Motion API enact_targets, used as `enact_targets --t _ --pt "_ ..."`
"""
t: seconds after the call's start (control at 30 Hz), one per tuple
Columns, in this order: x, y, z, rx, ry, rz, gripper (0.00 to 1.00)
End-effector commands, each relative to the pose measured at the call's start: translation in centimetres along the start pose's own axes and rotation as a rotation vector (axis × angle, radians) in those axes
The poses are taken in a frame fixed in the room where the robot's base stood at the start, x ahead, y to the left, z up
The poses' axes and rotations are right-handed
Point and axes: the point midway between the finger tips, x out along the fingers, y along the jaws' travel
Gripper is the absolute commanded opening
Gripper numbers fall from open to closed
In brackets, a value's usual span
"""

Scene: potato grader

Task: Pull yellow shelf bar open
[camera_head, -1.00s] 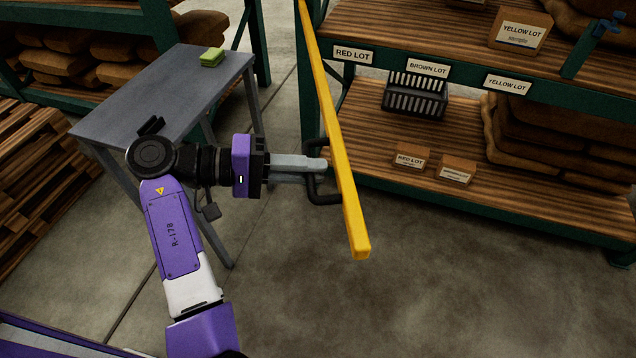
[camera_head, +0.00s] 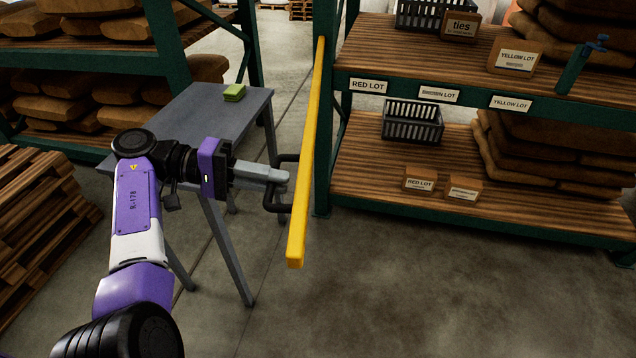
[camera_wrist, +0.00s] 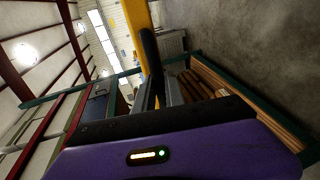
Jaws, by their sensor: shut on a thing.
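The yellow shelf bar (camera_head: 309,150) runs from the far shelf post toward me, standing clear to the left of the right-hand shelf front. Its black handle (camera_head: 281,208) is on the bar's left side. My gripper (camera_head: 284,178) is shut on the handle, with its grey fingers reaching in from the left. In the wrist view the black handle (camera_wrist: 150,50) stands between my fingers, with the yellow bar (camera_wrist: 137,17) beyond it. The exact finger contact is partly hidden.
A grey table (camera_head: 190,115) with a green block (camera_head: 234,92) stands behind my arm. The right shelf (camera_head: 470,185) holds a black crate (camera_head: 412,121), labelled boxes and brown sacks (camera_head: 550,150). Wooden pallets (camera_head: 40,215) are at the left. The floor in front of the shelf is clear.

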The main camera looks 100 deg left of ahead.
Motion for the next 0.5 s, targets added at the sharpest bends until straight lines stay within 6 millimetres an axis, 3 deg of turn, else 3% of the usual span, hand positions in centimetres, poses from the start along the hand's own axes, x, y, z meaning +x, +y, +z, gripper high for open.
enact_targets --t 0.5 --pt "-0.68 -0.26 -0.52 0.001 -0.009 -0.002 0.00"
